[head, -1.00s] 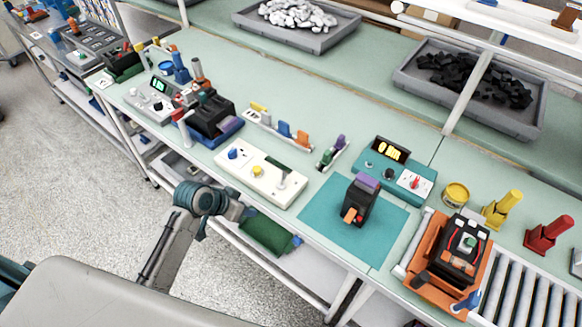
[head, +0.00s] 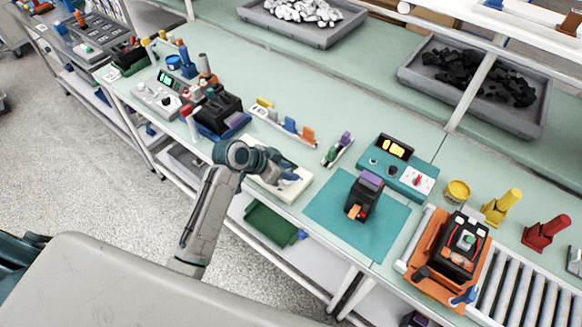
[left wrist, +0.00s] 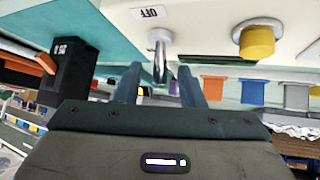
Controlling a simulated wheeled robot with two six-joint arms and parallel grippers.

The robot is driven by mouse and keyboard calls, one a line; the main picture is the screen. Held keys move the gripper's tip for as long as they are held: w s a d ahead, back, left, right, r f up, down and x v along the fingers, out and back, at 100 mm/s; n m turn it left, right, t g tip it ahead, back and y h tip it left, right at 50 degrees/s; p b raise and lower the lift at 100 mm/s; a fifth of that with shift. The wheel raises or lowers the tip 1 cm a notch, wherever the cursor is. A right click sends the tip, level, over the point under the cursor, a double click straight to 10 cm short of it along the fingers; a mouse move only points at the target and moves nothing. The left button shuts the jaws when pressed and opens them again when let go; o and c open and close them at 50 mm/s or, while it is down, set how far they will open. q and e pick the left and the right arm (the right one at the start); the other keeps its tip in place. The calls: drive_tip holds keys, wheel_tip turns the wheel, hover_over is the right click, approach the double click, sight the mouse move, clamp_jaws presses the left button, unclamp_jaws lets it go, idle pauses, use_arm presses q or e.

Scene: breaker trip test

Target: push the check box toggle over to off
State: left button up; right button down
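The white check box (head: 290,188) lies on the bench, mostly hidden behind my left arm in the head view. In the left wrist view, its face (left wrist: 205,20) shows a metal toggle (left wrist: 160,60), an upside-down OFF label (left wrist: 150,13) and a yellow button (left wrist: 257,40). My left gripper (head: 289,174) is over the box's right part. In the left wrist view my left gripper (left wrist: 159,82) is open, with the toggle's lever appearing between its two fingers. I cannot tell whether they touch it. My right gripper is not in view.
A teal mat (head: 325,208) with a black breaker (head: 364,195) lies right of the box. A teal meter unit (head: 397,168) stands behind it. A rack of coloured pieces (head: 284,123) and a black device (head: 218,112) are behind and left.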

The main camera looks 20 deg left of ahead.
use_arm(q)
drive_tip(key=shift+x, duration=0.9)
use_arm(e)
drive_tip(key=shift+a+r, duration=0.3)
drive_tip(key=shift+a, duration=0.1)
use_arm(q)
drive_tip(key=shift+c, duration=0.3)
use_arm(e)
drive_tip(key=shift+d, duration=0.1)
use_arm(q)
clamp_jaws()
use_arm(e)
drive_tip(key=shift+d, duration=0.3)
use_arm(q)
drive_tip(key=shift+f, duration=0.1)
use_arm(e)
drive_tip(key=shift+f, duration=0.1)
